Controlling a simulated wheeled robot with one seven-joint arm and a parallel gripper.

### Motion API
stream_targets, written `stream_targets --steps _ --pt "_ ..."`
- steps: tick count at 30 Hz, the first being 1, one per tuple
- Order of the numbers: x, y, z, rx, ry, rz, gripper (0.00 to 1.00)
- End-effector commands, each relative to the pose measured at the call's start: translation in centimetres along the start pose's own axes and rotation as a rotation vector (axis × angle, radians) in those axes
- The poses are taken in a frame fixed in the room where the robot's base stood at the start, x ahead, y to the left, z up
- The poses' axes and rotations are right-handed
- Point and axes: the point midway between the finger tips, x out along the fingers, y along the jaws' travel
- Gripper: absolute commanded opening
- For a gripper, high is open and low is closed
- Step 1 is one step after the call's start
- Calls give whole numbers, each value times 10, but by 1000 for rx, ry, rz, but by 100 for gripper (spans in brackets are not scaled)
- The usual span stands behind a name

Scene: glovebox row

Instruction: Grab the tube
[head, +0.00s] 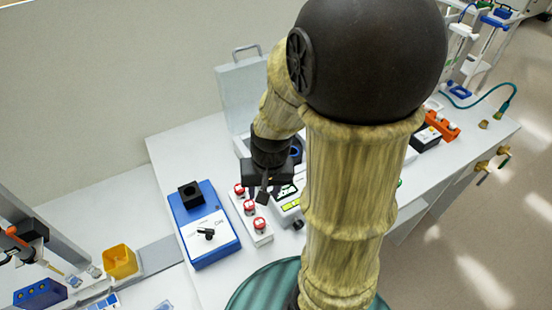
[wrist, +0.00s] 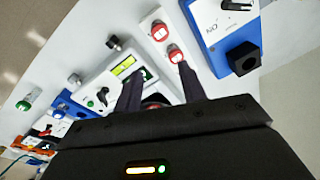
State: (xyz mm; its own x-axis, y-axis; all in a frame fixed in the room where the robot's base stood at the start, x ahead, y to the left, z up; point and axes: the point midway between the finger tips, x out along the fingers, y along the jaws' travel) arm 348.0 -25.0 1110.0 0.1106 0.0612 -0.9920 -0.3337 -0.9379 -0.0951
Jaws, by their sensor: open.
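My gripper (head: 264,192) is open above the bench, over the upper part of a white strip with red-capped knobs. In the wrist view its two dark fingers (wrist: 159,72) stand apart, with no object clearly held between them. A red round cap (wrist: 155,99) shows low between the fingers, partly hidden by the gripper body. I cannot pick out a tube for certain in either view. My arm hides a large part of the bench in the head view.
A blue-and-white box (head: 207,243) with a black block stands left of the knob strip (head: 249,214). A white instrument (head: 287,205) with a green display sits right of it. A yellow cup (head: 120,261) is at the left. An open-lidded case (head: 240,92) stands behind.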

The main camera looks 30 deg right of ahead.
Motion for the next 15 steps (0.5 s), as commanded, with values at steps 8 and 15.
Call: stream_targets --steps 8,15 --pt "40 38 -20 681 -239 -170 41" --pt "57 72 -57 1235 -418 -434 41"
